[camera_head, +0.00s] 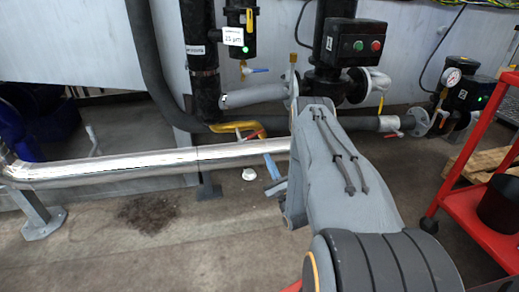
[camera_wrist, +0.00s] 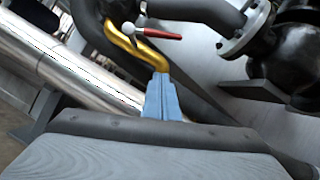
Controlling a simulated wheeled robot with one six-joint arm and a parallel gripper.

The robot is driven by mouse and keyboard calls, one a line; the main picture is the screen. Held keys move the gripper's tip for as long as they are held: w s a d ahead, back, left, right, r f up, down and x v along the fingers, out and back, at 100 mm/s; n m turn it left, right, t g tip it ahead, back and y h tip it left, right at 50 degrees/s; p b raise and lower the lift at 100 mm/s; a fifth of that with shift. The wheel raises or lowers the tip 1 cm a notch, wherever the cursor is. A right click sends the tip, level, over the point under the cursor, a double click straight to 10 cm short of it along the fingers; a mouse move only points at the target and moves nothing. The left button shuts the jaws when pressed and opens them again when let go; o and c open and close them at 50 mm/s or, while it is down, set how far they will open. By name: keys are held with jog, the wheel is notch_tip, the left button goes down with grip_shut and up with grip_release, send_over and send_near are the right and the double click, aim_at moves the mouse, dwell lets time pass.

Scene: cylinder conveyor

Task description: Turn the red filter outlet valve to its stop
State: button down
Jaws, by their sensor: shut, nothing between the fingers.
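A valve with a red lever (camera_head: 254,135) sits at the yellow pipe (camera_head: 229,127), just above the shiny metal pipe. In the wrist view the red lever (camera_wrist: 160,33) points right from a pale valve stub (camera_wrist: 128,28), above the yellow pipe (camera_wrist: 140,48). My gripper (camera_head: 268,160) is at the shiny pipe, just below and right of the lever in the head view. In the wrist view my blue fingers (camera_wrist: 161,82) are together and empty, below the lever and apart from it in the picture. No label shows on this valve.
A shiny pipe (camera_head: 150,164) runs across the left. Another red lever (camera_head: 392,134) is on the dark pipe at right. A filter labelled 25 µm (camera_head: 233,37) hangs above, near a blue lever (camera_head: 255,70). A red cart (camera_head: 470,193) stands at right.

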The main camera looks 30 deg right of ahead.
aim_at(251, 136)
jog(key=shift+w+r+b, duration=0.15)
jog(key=shift+w+b, duration=0.35)
jog(key=shift+b, duration=1.6)
jog(key=w+a+r+b, duration=0.1)
jog(key=w+r+b, duration=0.1)
jog(key=w+r, duration=0.2)
jog(key=shift+r, duration=0.95)
